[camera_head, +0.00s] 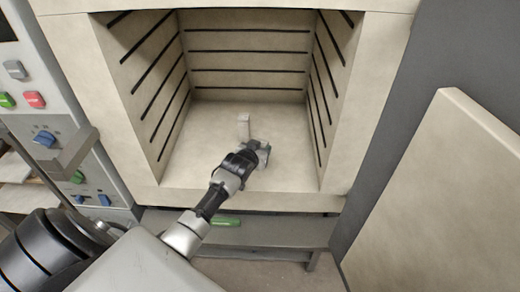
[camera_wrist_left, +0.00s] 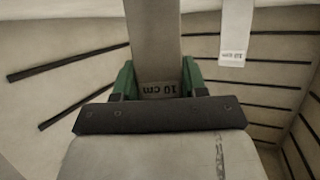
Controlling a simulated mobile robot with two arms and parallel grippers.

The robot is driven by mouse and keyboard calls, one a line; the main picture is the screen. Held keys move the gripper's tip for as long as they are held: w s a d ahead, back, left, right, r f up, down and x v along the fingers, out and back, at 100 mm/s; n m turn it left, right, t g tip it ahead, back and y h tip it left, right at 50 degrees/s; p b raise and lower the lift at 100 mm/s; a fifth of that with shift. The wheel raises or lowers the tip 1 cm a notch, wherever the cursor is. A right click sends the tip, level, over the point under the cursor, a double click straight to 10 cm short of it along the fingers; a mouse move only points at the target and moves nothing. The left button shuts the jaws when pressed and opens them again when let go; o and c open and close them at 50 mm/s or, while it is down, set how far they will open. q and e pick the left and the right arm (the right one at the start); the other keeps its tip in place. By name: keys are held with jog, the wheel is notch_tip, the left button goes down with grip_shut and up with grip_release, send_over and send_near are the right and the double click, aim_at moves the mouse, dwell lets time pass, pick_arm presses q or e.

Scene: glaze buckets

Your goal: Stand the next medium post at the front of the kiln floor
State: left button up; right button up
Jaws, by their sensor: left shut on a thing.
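My left gripper (camera_head: 261,149) reaches into the open kiln, low over the front half of the kiln floor (camera_head: 200,150). In the left wrist view its green fingers (camera_wrist_left: 157,84) are shut on a pale post (camera_wrist_left: 153,35) marked "10 cm". The held post is hard to make out in the head view, and I cannot tell whether its end touches the floor. Another pale post (camera_head: 243,124) shows just behind the gripper; a labelled post also shows at the upper right of the left wrist view (camera_wrist_left: 236,30). My right gripper is not in view.
Slotted kiln walls (camera_head: 245,50) stand close on the left, back and right. The kiln's front sill (camera_head: 250,200) lies under my left arm. A pale slab-like panel (camera_head: 440,200) is at the right, a control panel (camera_head: 50,130) at the left. Floor to the gripper's right is clear.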

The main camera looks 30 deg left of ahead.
pick_arm(q)
jog(key=o, duration=1.1)
jog(key=shift+f, duration=0.1)
jog(key=shift+s, duration=0.1)
jog(key=v, duration=1.2)
jog(key=shift+p, duration=0.35)
